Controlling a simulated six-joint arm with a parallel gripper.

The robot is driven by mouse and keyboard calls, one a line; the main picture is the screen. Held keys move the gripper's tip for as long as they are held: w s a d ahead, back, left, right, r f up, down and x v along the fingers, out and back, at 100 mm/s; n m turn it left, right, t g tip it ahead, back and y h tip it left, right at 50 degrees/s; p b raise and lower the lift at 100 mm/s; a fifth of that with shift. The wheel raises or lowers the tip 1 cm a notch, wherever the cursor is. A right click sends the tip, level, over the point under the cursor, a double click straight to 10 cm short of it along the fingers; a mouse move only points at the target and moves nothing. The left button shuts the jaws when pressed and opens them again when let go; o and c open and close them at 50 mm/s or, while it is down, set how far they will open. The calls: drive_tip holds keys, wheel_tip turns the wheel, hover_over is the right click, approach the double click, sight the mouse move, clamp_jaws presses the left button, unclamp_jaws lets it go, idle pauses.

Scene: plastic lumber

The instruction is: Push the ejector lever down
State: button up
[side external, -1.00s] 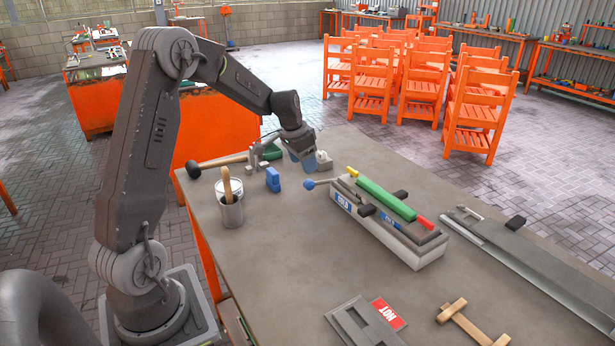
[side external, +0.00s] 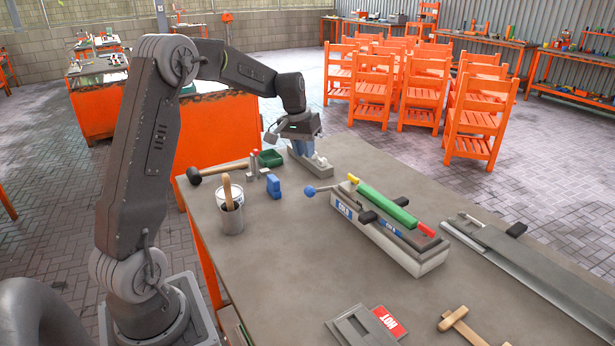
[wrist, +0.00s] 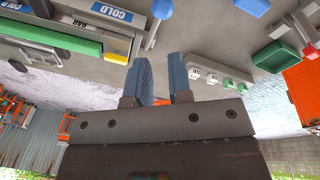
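The ejector lever (side external: 323,187) is a thin grey rod with a blue ball knob at its end.
A green bin (side external: 270,158), a mallet (side external: 222,170), a blue block (side external: 273,184) and a can with a wooden handle (side external: 231,215) stand left of the lever. A grey strip with small blocks (wrist: 212,74) lies near my fingers. The table's front middle is clear.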

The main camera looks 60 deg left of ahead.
drive_tip(key=n, duration=0.2)
drive_tip(key=r+n, duration=0.1)
drive_tip(key=n, duration=0.1)
drive_tip(key=w+r+n+g, duration=0.1)
drive_tip(key=n, duration=0.2)
drive_tip(key=shift+a+r, duration=0.25)
clamp_jaws()
drive_tip(key=n+g, duration=0.1)
drive_tip(key=n, duration=0.4)
approach(306, 190)
drive_tip(key=f, duration=0.4)
drive_tip(key=w+f, duration=0.1)
drive_tip(key=f, duration=0.2)
drive_tip(key=shift+w, duration=0.1)
drive_tip(key=shift+s+d+f, duration=0.1)
drive_tip(key=shift+s+f, duration=0.15)
drive_tip(key=shift+f, duration=0.3)
drive_tip(key=shift+s+f, duration=0.25)
drive_tip(key=shift+f, duration=0.35)
